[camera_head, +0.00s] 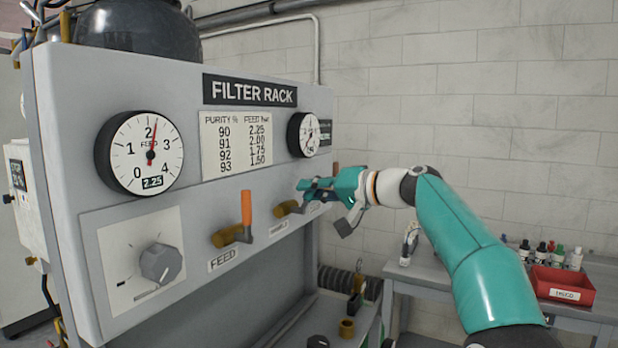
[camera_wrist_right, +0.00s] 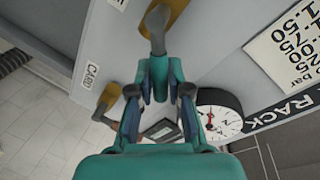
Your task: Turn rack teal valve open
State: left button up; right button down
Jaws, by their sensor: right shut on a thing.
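The teal valve is on the front of the grey filter rack (camera_head: 250,185), with its brass body (camera_head: 285,208) to the right of the FEED valve. My right gripper (camera_head: 310,188) is shut on its lever, which points away sideways from the body. In the right wrist view, the gripper (camera_wrist_right: 158,92) closes around the lever's handle end. The grey lever stem (camera_wrist_right: 158,30) runs from between the fingers to the brass body (camera_wrist_right: 172,10). The fingers hide much of the handle, and their teal colour blends with it. My left gripper is not in view.
The FEED valve's orange handle (camera_head: 247,207) stands upright on the left. Another brass valve (camera_wrist_right: 108,97) is close to the gripper. The feed gauge (camera_head: 145,152) reads about 2.25. A side table holds a red tray (camera_head: 563,287) and small bottles (camera_head: 541,252).

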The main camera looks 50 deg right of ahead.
jog(key=f+m+p, duration=0.1)
jog(key=m, duration=0.1)
jog(key=d+m+y+p, duration=0.1)
jog(key=shift+w+f+m+g, duration=0.1)
jog(key=shift+f+m+g, duration=0.2)
jog(key=shift+f+m, duration=0.1)
jog(key=shift+f+m+y+p, duration=0.4)
jog(key=shift+f+m+p, duration=0.2)
jog(key=shift+f+m, duration=0.45)
jog(key=shift+r, duration=0.1)
jog(key=c, duration=1.1)
grip_release()
jog(key=shift+w+d, duration=0.1)
jog(key=shift+d, duration=0.05)
jog(key=shift+r, duration=0.1)
jog(key=v, duration=1.2)
